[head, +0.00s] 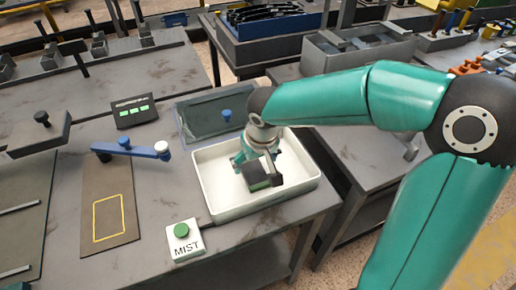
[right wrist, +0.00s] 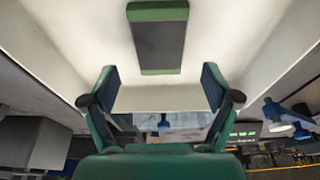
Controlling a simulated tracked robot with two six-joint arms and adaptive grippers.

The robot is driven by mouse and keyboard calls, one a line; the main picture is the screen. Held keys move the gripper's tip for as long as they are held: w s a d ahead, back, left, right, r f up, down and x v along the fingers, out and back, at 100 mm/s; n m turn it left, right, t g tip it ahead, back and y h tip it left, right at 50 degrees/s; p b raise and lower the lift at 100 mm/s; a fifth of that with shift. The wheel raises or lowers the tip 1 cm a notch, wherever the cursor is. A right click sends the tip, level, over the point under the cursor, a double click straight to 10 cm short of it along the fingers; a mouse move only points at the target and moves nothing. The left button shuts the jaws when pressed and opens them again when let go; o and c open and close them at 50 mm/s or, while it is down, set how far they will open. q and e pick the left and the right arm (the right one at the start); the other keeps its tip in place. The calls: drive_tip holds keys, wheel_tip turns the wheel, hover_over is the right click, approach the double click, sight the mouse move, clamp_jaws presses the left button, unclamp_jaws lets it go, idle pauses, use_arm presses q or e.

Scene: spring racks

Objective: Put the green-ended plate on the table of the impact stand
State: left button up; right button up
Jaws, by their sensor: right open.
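The green-ended plate (right wrist: 158,40) is dark with a green band at each end and lies on the floor of the white tray (head: 222,207) in the right wrist view. In the head view the plate (head: 260,186) is mostly hidden by my right gripper. My right gripper (head: 262,170) is open above the tray. In the right wrist view its fingers (right wrist: 160,80) are spread, with the plate beyond their tips and nothing between them. I cannot tell for sure which fixture is the impact stand. My left gripper is not in view.
Left of the tray, a blue arm (head: 128,150) stands over a dark board (head: 108,187) with a yellow outline. A MIST button box (head: 184,240) stands at the tray's front left. A dark panel with a blue knob (head: 226,114) lies behind the tray. A small box with green lights (head: 134,112) stands nearby.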

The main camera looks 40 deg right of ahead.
drive_tip(key=shift+r+p, duration=0.4)
drive_tip(key=shift+r, duration=0.55)
drive_tip(key=shift+o, duration=0.4)
drive_tip(key=v, duration=1)
drive_tip(key=shift+s+r+p, duration=0.15)
drive_tip(key=shift+r+p, duration=0.15)
wheel_tip(320, 180, up, 5)
drive_tip(key=g+y+p, duration=0.1)
drive_tip(key=g+p, duration=0.1)
drive_tip(key=g, duration=0.3)
hover_over(254, 171)
drive_tip(key=w+f, duration=0.2)
drive_tip(key=w, duration=0.2)
drive_tip(key=shift+g, duration=0.6)
drive_tip(key=x, duration=1.3)
drive_tip(key=shift+w+d+f, duration=0.25)
drive_tip(key=shift+w+d, duration=0.05)
drive_tip(key=shift+w, duration=0.1)
drive_tip(key=shift+w+x, duration=0.2)
drive_tip(key=shift+x, duration=1.35)
drive_tip(key=shift+w+x, duration=0.2)
drive_tip(key=shift+x, duration=1.35)
drive_tip(key=c, duration=1.7)
clamp_jaws()
